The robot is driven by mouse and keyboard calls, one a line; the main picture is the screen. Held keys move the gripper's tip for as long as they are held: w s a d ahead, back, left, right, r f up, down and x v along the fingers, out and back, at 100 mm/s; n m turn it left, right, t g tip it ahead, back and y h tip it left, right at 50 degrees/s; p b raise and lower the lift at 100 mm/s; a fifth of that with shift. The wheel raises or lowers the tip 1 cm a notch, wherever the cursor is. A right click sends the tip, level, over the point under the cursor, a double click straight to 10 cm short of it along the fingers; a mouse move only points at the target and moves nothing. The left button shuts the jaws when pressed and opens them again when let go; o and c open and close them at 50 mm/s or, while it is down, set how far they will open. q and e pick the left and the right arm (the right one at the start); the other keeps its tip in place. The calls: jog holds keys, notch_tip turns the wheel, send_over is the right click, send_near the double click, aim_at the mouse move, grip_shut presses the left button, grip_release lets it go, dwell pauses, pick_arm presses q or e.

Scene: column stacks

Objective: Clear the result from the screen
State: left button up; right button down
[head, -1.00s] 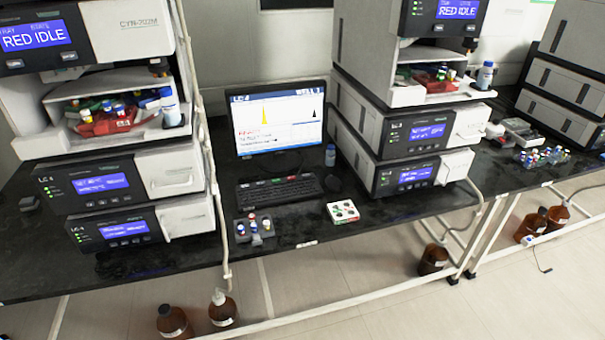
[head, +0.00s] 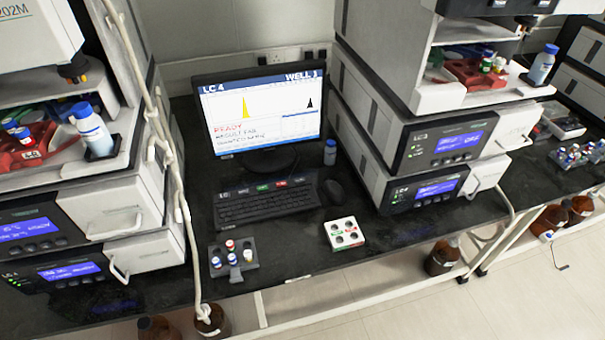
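The screen (head: 262,112) stands on the black bench between two instrument stacks in the head view. It reads "LC 4" and "WELL", with a yellow peak, a smaller black peak and red "READY" text above further lines I cannot read surely. The keyboard (head: 267,203) lies in front of it, with a few coloured keys, green and red among them, along its back row. A black mouse (head: 332,192) is to its right. Neither of my grippers is in view.
A grey vial rack (head: 233,262) and a white tray with round wells (head: 344,234) sit near the bench's front edge. A small blue-capped bottle (head: 330,152) stands beside the screen. A pale hose (head: 190,230) hangs down the left stack. Brown bottles (head: 443,257) stand below the bench.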

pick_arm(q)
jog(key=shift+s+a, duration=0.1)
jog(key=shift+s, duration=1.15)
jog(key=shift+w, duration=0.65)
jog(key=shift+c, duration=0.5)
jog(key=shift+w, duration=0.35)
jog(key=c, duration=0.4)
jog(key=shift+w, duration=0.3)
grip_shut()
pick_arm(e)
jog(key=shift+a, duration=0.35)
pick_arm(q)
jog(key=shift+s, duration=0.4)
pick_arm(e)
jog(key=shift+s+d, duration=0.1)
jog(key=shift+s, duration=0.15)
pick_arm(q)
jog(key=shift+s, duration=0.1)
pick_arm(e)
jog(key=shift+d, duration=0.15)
